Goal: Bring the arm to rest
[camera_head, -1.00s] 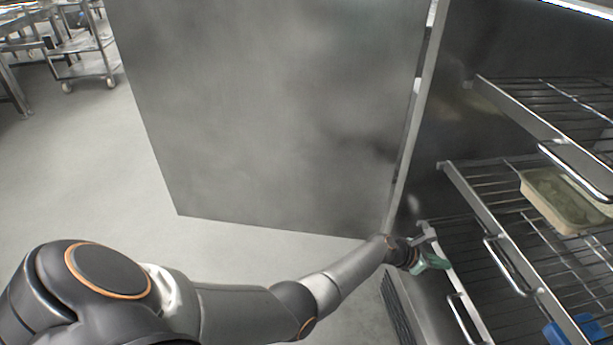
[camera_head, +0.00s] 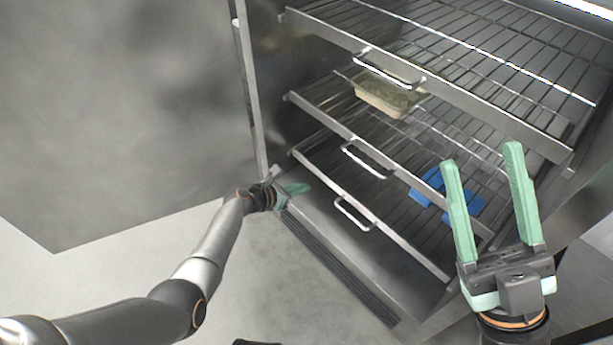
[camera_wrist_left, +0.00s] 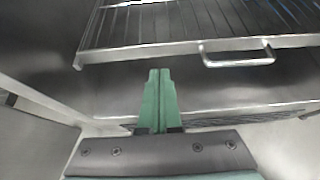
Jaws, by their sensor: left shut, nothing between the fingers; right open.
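My left gripper (camera_head: 296,188) is shut and empty, low at the hinge side of the open cabinet, in front of the lowest rack. In the left wrist view its green fingers (camera_wrist_left: 158,98) are pressed together below a rack handle (camera_wrist_left: 238,54), with nothing between them. My left arm reaches in from the lower left, beside the open door (camera_head: 120,110). My right gripper (camera_head: 490,195) is open and empty, with its green fingers spread and pointing up, in front of the right side of the racks.
The steel cabinet holds wire racks with front handles (camera_head: 352,214). A beige container (camera_head: 384,96) with greenish contents sits on the middle rack. A blue item (camera_head: 432,186) lies lower, seen through the wires. Grey floor (camera_head: 250,285) is free at the lower left.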

